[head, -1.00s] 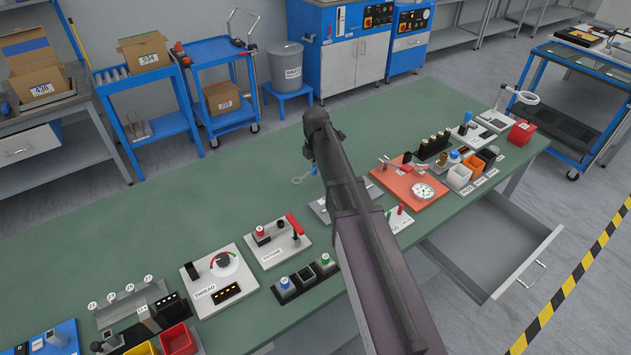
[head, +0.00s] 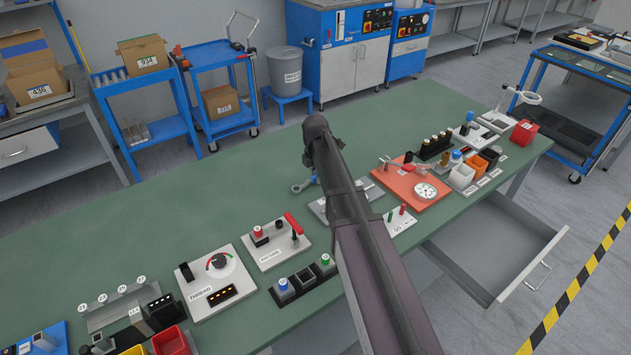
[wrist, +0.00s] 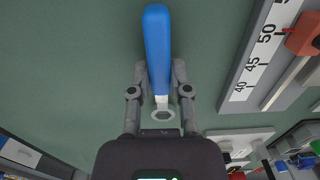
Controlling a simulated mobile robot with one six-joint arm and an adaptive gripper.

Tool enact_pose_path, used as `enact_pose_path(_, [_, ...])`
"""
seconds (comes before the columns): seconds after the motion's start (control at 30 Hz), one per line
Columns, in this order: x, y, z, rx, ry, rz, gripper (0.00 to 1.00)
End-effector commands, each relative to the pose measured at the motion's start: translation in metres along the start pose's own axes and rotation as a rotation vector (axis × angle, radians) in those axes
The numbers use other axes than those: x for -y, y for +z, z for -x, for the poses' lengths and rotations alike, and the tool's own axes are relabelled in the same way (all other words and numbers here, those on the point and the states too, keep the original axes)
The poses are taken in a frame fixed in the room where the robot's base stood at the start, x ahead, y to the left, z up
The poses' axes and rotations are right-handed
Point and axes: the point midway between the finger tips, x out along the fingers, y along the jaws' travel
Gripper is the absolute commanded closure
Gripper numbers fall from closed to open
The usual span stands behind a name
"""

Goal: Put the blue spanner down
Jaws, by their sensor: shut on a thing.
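The blue spanner (wrist: 157,45) is held in my gripper (wrist: 159,78) in the wrist view. Its blue handle points up the picture, between the two fingers, and its grey ring end lies toward the gripper's palm. In the head view the grey ring of the spanner (head: 298,188) shows just left of my arm, over the green bench (head: 235,185). My arm hides the rest of it and the fingers there. I cannot tell whether the spanner touches the bench top.
A grey plate with a numbered scale (wrist: 252,70) lies right of the spanner. In the head view the switch plate (head: 262,262), the thread gauge plate (head: 193,277) and the orange dial plate (head: 405,200) stand around. Bare bench lies left of and behind the spanner.

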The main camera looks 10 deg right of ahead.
Motion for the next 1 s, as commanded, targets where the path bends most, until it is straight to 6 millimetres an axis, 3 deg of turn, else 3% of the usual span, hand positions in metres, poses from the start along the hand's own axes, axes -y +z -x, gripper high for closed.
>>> enact_pose_path(0.57, [-0.0002, -0.0006, -0.0072, 0.000, 0.000, 0.001, 1.00])
enact_pose_path(0.6, [-0.0002, -0.0006, -0.0058, 0.000, 0.000, 0.001, 0.63])
enact_pose_path(0.7, [-0.0002, -0.0006, -0.0056, 0.000, 0.000, 0.001, 0.41])
enact_pose_path(1.0, [-0.0002, -0.0007, -0.0056, 0.000, 0.000, 0.001, 0.41])
